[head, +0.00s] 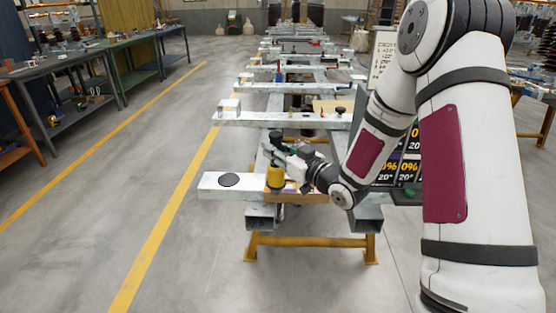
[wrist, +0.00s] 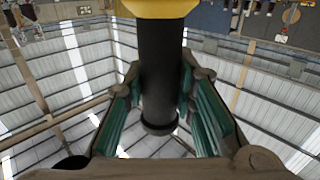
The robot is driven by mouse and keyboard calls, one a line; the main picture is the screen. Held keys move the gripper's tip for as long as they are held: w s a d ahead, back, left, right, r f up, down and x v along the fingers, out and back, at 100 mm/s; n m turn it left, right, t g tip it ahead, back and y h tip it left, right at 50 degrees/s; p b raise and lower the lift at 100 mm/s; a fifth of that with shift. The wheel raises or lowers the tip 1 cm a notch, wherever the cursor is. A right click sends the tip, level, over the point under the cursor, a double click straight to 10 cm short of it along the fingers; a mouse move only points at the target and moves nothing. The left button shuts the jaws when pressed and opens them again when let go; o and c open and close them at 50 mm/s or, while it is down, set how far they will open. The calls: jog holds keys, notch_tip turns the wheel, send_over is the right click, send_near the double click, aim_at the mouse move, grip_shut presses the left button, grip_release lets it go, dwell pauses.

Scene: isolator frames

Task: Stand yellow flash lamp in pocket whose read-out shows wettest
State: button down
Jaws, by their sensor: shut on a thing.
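The yellow flash lamp (head: 276,178) is upright at the frame's near end, yellow body low and black stem up. My gripper (head: 283,152) is shut on its black stem. In the wrist view the black stem (wrist: 160,75) stands between my fingers, with the yellow body (wrist: 158,7) at the top edge. Dark read-out panels (head: 409,172) show on the right with "0%" and "20°" figures, partly hidden by my arm. I cannot read their full values or make out the pockets.
Galvanised frames on a yellow trestle (head: 311,243) run into the distance, with more crossbeams behind. Workbenches (head: 75,75) stand on the left. The floor between is clear.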

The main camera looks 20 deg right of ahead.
jog(key=w+d+f, duration=0.1)
jog(key=w+f, duration=0.3)
jog(key=w, duration=0.4)
jog(key=shift+w+b, duration=0.35)
jog(key=shift+b, duration=0.05)
jog(key=shift+d+f, duration=0.1)
jog(key=shift+f, duration=0.05)
jog(key=c, duration=1.3)
grip_release()
jog(key=shift+f, duration=0.1)
jog(key=shift+c, duration=0.2)
